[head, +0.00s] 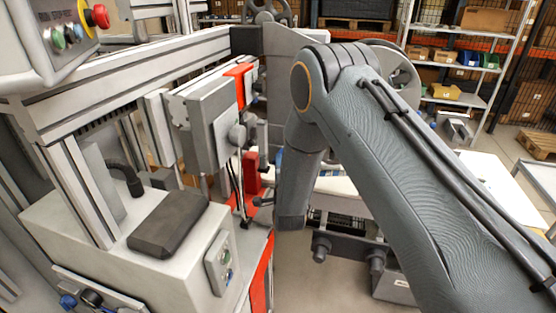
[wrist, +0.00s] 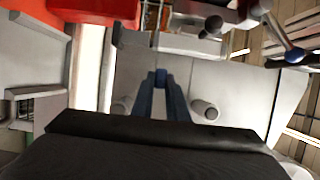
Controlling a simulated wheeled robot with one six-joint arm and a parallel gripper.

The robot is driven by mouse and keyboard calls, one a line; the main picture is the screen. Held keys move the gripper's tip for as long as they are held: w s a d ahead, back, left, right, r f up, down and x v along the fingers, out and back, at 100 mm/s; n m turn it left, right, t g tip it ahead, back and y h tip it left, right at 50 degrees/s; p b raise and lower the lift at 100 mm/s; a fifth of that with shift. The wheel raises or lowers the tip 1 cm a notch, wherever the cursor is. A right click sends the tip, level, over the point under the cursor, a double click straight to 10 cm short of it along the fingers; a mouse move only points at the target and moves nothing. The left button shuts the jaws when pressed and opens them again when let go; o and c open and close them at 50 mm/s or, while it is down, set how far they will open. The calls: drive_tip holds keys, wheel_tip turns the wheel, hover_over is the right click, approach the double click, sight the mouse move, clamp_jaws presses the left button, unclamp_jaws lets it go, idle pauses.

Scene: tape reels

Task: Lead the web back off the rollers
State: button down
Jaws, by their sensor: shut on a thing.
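My gripper (wrist: 161,74) shows in the wrist view as two blue fingers, close together above its dark body. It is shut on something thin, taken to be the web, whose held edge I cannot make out. Behind the fingers is a broad pale grey surface (wrist: 235,90); I cannot tell whether it is web or a machine panel. Two grey round rollers, one to the right (wrist: 204,110) and one to the left (wrist: 121,105), flank the fingers. In the head view, my arm hides the gripper; two roller-like studs (head: 321,247) (head: 377,262) show below it.
A machine frame (head: 130,70) with a grey block (head: 208,125) and red parts (head: 240,85) stands left of my arm. A control box with a red button (head: 98,16) is at upper left. Shelves (head: 450,100) stand at back right.

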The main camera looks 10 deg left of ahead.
drive_tip(key=shift+d+f+b, duration=2.5)
drive_tip(key=shift+f, duration=3.7)
drive_tip(key=s+d+r+p, duration=0.1)
drive_tip(key=d+r+p, duration=0.15)
drive_tip(key=d, duration=1.25)
drive_tip(key=s+d+r+p, duration=0.15)
drive_tip(key=d+r, duration=0.25)
drive_tip(key=d, duration=1.1)
drive_tip(key=s+d+r+p, duration=0.1)
drive_tip(key=d+r+p, duration=0.25)
drive_tip(key=d, duration=1.05)
drive_tip(key=shift+d+r, duration=2.2)
drive_tip(key=shift+r, duration=0.65)
drive_tip(key=a+r, duration=0.6)
drive_tip(key=r, duration=0.2)
drive_tip(key=shift+w+r, duration=0.15)
drive_tip(key=shift+r, duration=0.2)
